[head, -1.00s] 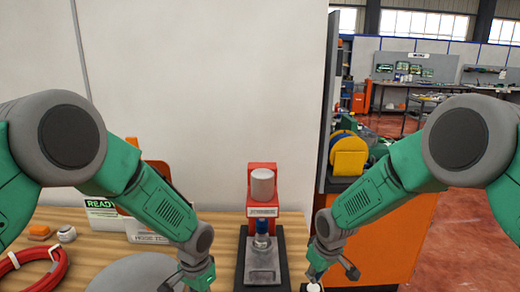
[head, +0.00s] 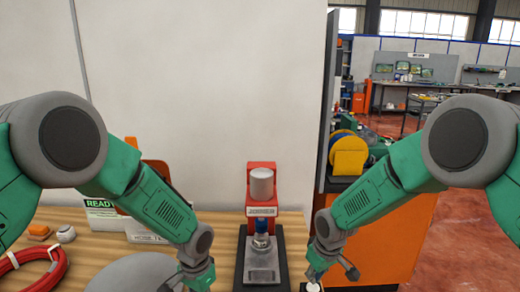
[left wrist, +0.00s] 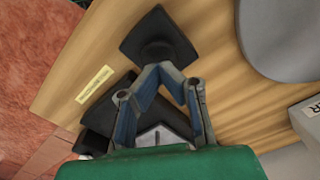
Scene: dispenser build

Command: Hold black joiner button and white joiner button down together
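The joiner (head: 262,205) is a red upright press with a grey base, standing at the middle of the bench. The white joiner button (head: 313,287) shows at the bottom edge, partly cut off. My right gripper (head: 314,279) points down at it, its small fingers seemingly together; contact is unclear. My left gripper (head: 196,284) is cut off by the bottom edge in the head view. In the left wrist view its fingertips (left wrist: 158,68) meet, empty, at the near edge of the black joiner button (left wrist: 156,50), which sits on a dark square base (left wrist: 160,37). Touching or just above, I cannot tell.
A red cable coil (head: 35,268) and a READY sign (head: 101,208) are at the left of the bench. A large grey round surface (head: 135,273) lies left of the joiner. An orange cabinet (head: 385,245) stands to the right.

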